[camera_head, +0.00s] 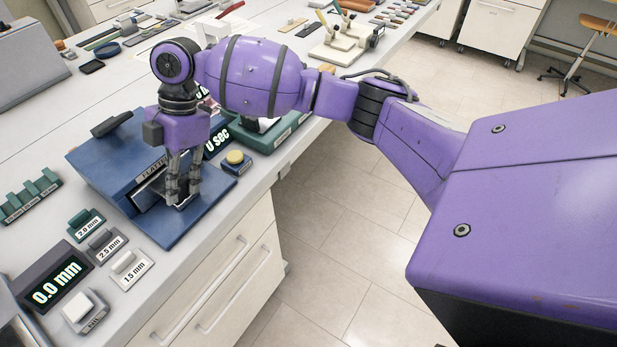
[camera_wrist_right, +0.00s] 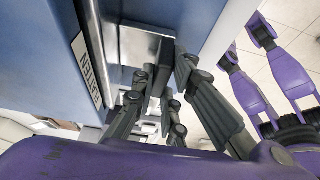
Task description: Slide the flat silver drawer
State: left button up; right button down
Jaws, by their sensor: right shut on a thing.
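The flat silver drawer (camera_wrist_right: 138,48) sits in the front of a blue box-shaped device (camera_head: 112,165) on the bench, under a label plate. In the head view most of the drawer is hidden behind my right gripper (camera_head: 181,200). In the right wrist view a dark block-like handle (camera_wrist_right: 168,62) stands at the drawer's front edge. My right gripper (camera_wrist_right: 165,90) points down at the device's front, its fingers closed around this handle. My left gripper is not in view.
The blue base plate (camera_head: 172,232) extends under the gripper, with a yellow button box (camera_head: 236,160) beside it. Thickness blocks (camera_head: 104,243) and a 0.0 mm display (camera_head: 55,285) stand in front. Another tester (camera_head: 270,130) stands behind my arm.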

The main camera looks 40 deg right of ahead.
jog(key=shift+w+a+r, duration=0.1)
jog(key=shift+w+r, duration=0.1)
jog(key=c, duration=2)
grip_release()
jog(key=shift+o, duration=1.2)
jog(key=shift+w+f, duration=0.1)
jog(key=shift+w, duration=0.05)
jog(key=v, duration=1.2)
jog(key=shift+s+f, duration=0.15)
jog(key=shift+s, duration=0.05)
